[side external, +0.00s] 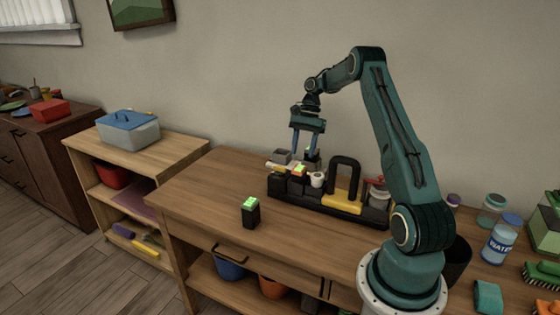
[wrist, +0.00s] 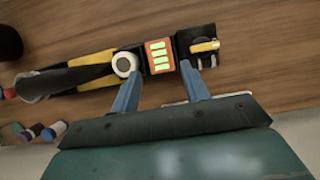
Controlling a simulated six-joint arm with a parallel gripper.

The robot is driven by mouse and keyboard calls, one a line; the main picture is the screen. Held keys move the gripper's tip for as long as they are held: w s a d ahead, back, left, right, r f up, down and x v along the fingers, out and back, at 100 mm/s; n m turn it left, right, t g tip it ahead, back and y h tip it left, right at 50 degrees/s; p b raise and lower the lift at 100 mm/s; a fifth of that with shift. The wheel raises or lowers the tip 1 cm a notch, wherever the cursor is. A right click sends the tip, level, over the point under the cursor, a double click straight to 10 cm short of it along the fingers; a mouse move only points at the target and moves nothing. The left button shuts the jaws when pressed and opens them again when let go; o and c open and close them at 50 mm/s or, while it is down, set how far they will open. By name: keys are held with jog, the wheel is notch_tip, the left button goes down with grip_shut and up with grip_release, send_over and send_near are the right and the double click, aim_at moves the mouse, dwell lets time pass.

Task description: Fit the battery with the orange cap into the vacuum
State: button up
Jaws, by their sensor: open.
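The battery with the orange cap (side external: 299,169) shows green bars on its top. It stands in the black-and-yellow vacuum (side external: 342,196), near its left end. In the wrist view the orange cap (wrist: 159,58) sits between a white round knob and a black end block of the vacuum (wrist: 85,75); how deep it sits cannot be told. My gripper (side external: 307,155) is open above that end. In the wrist view my two blue fingers (wrist: 161,78) are on either side of the cap, apart from each other. Whether they touch it cannot be told.
A black block with a green top (side external: 251,212) stands alone on the wooden table (side external: 205,200), front left of the vacuum. Jars and a water bottle (side external: 501,240) stand at the right. A lidded box (side external: 128,130) is on the left shelf.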

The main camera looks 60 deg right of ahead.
dwell(0.6)
jog(key=w+a+r+n+t+h, duration=0.2)
jog(key=a+r+n, duration=0.6)
jog(key=a+r, duration=1.2)
jog(key=s+a+r+n+t+h, duration=0.15)
jog(key=s+a+n, duration=0.25)
jog(key=s+a, duration=0.65)
jog(key=s+a+f+n+t, duration=0.2)
jog(key=s+a+n, duration=0.4)
jog(key=s, duration=0.4)
jog(key=shift+a+f+h, duration=0.15)
jog(key=shift+h, duration=0.3)
